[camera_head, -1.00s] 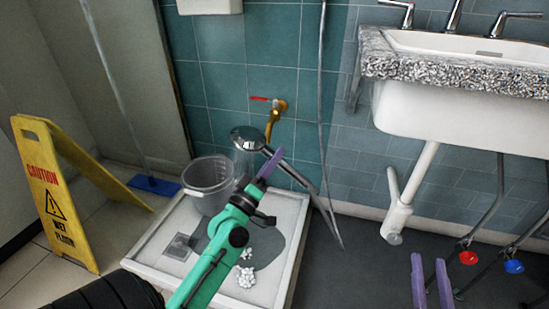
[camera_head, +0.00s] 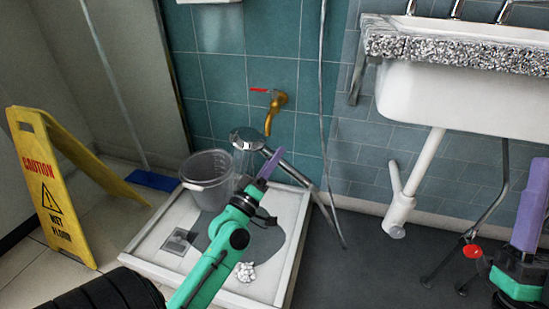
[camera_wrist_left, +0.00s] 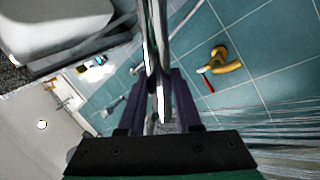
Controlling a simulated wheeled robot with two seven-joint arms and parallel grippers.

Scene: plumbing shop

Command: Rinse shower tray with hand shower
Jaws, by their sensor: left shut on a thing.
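My left gripper (camera_head: 268,172) is shut on the hand shower (camera_head: 246,139), whose round chrome head points down over the tray. Its handle and hose run to the lower right. A faint spray falls from the head, and streaks of water show in the left wrist view. The white shower tray (camera_head: 150,262) has a dark wet-looking patch (camera_head: 262,243), a clump of white foam (camera_head: 244,272) and a square drain (camera_head: 180,240). My left arm hides part of the tray. My right gripper (camera_head: 530,215) is at the right edge, seen side-on, its finger gap unclear.
A grey bucket (camera_head: 208,178) stands on the tray beside the shower head. A yellow caution sign (camera_head: 50,190) is left of the tray. A brass tap (camera_head: 276,105) is on the wall. A sink (camera_head: 460,95) and a red valve handle (camera_head: 473,251) are at right.

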